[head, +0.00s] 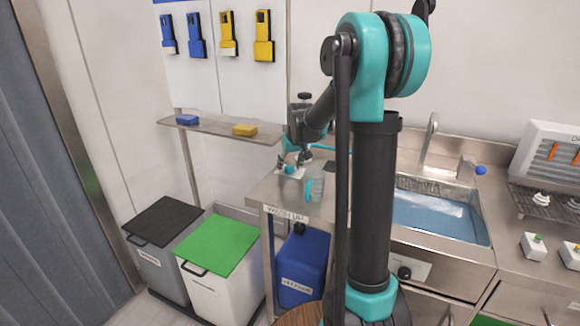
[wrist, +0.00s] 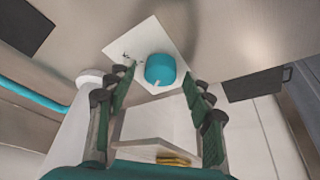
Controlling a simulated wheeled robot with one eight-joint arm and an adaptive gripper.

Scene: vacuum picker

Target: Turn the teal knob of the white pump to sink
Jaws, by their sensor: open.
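The teal knob (wrist: 160,69) sits on a white square plate (wrist: 122,50) in the wrist view. A small pale mark shows at its lower left edge, and small dark markings lie on the plate to its left. My gripper (wrist: 157,82) is open, with its green-padded fingers on either side of the knob in the picture. Gaps show between the knob and both fingers; I cannot tell the depth left to it. In the head view my gripper (head: 290,162) is low over the left end of the steel counter, and the white plate (head: 291,173) shows partly under it.
A teal hose (wrist: 35,101) runs at the left of the wrist view. A clear vessel with teal parts (head: 315,187) stands near the gripper on the counter. The sink (head: 435,218) holds blue liquid. Bins with a green lid (head: 222,243) and a black lid (head: 163,221) stand left.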

